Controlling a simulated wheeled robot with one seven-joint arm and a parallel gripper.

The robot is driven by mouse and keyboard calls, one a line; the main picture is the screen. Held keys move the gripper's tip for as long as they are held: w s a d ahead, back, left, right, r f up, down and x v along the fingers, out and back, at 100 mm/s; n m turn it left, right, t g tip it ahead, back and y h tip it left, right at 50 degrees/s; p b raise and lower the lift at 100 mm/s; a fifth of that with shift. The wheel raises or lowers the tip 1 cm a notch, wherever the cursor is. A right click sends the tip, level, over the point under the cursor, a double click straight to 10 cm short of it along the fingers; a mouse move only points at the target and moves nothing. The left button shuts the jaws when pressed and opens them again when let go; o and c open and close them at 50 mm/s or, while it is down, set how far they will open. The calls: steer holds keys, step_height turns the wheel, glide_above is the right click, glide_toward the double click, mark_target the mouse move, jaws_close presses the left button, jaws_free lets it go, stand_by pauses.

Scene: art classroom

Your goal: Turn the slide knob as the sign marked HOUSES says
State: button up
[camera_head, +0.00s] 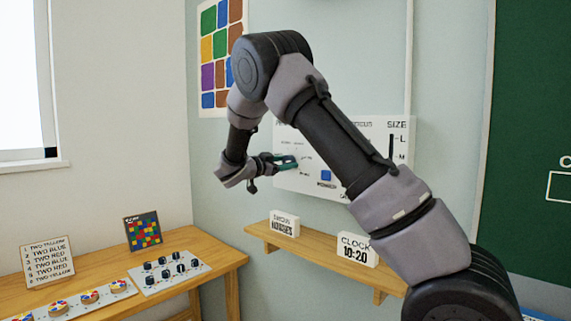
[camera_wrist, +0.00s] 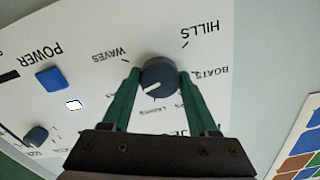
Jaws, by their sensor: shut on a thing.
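The white wall panel (camera_head: 312,186) hangs behind my arm and fills much of the wrist view (camera_wrist: 95,28). The dark round slide knob (camera_wrist: 159,76) has a white pointer line aimed to the lower left in the wrist view. Labels WAVES, HILLS and BOATS stand around it; other labels are small or hidden by my fingers. My gripper (camera_wrist: 158,84) is shut on this knob, one green finger on each side. In the head view my gripper (camera_head: 291,162) is at the panel's left part. The small sign marked HOUSES (camera_head: 284,223) stands on the wooden shelf.
A blue POWER button (camera_wrist: 51,78) and another dark knob (camera_wrist: 36,136) are on the panel. The SIZE slider (camera_head: 391,146) is at its right. The shelf (camera_head: 320,247) below also holds a CLOCK 10:20 sign (camera_head: 357,249). A wooden table (camera_head: 205,247) with boards stands left.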

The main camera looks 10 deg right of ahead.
steer(key=shift+f, duration=0.1)
steer(key=o, duration=1.4)
steer(key=shift+c, duration=0.2)
steer(key=shift+s+a, duration=0.1)
steer(key=v, duration=1)
steer(key=shift+s+a, duration=0.15)
steer(key=shift+a, duration=0.1)
